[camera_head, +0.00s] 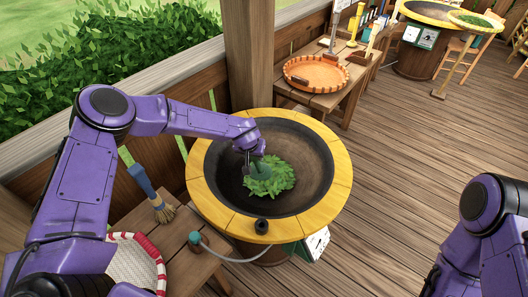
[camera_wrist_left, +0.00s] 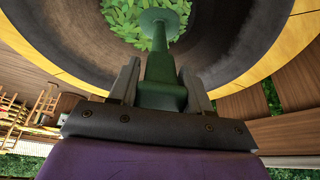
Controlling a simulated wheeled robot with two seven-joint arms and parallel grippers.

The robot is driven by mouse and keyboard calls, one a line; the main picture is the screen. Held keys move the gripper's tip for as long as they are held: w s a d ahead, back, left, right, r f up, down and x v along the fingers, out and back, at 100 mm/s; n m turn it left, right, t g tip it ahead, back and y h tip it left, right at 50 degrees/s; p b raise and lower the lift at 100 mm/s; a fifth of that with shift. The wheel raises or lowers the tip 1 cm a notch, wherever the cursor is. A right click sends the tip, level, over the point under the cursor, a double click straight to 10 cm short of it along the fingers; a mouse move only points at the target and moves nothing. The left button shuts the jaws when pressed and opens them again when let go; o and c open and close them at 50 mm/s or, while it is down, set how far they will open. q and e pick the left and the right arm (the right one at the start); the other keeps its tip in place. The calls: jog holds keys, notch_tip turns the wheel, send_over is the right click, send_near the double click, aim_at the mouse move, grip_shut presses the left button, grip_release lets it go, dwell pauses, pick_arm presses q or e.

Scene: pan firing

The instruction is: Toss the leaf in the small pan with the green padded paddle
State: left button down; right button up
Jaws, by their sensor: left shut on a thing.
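The small pan (camera_head: 314,195) is a dark round bowl with a yellow rim (camera_head: 342,190). A heap of green leaf (camera_head: 272,182) lies at its middle; the leaf also shows in the left wrist view (camera_wrist_left: 122,22). My left gripper (camera_head: 247,168) reaches down into the pan. In the left wrist view it (camera_wrist_left: 160,85) is shut on the green handle of the paddle (camera_wrist_left: 161,72). The paddle's round green pad (camera_wrist_left: 158,22) is over or against the leaf; I cannot tell whether they touch. My right arm shows at the lower right, but its gripper is out of view.
A wooden side table (camera_head: 180,238) at lower left holds a brush (camera_head: 152,194) and a red-and-white rimmed basket (camera_head: 130,262). A wooden post (camera_head: 250,55) stands behind the pan. An orange tray (camera_head: 316,73) sits on a table behind. The floor to the right is clear.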

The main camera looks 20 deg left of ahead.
pick_arm(q)
jog(key=shift+a+r, duration=0.4)
jog(key=shift+r, duration=0.2)
jog(key=shift+a+r, duration=0.35)
jog(key=shift+r, duration=0.2)
notch_tip(320, 180, up, 15)
jog(key=shift+r, duration=0.2)
jog(key=shift+d, duration=0.1)
jog(key=c, duration=1.2)
grip_release()
grip_shut()
jog(key=d, duration=0.8)
jog(key=shift+w+d, duration=0.4)
